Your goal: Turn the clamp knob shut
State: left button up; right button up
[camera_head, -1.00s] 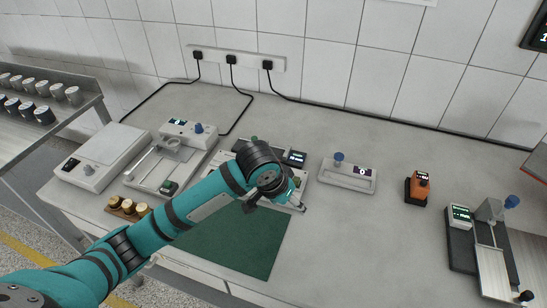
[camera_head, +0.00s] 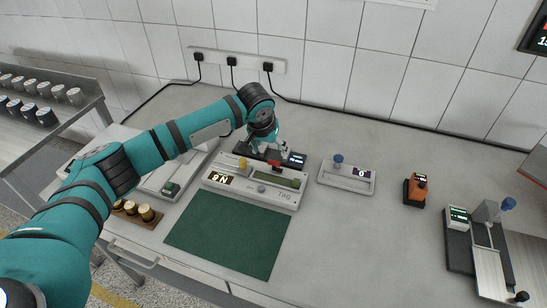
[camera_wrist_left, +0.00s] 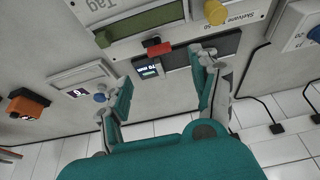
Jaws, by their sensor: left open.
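My left gripper (camera_head: 277,146) is open and empty, fingers pointing down, over the dark bar (camera_head: 250,151) at the back of a white tester (camera_head: 210,184). In the left wrist view my gripper (camera_wrist_left: 150,70) has a finger on either side of the bar's small lit display (camera_wrist_left: 147,71). The tester has a red knob or lever (camera_head: 274,165), also in the left wrist view (camera_wrist_left: 159,48), and a yellow knob (camera_head: 242,164), also there (camera_wrist_left: 215,12). My right gripper is not in view.
A green mat (camera_head: 228,236) lies in front of the tester. A small white device (camera_head: 347,183) with a blue knob and an orange device (camera_head: 415,190) stand to the right. Brass weights (camera_head: 147,213) sit at left. The bench between the orange and far-right devices is clear.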

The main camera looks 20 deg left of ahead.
aim_at(274, 161)
pick_arm(q)
jog(key=x, duration=0.9)
jog(key=shift+p, duration=0.35)
jog(key=shift+c, duration=0.4)
jog(key=c, duration=1.1)
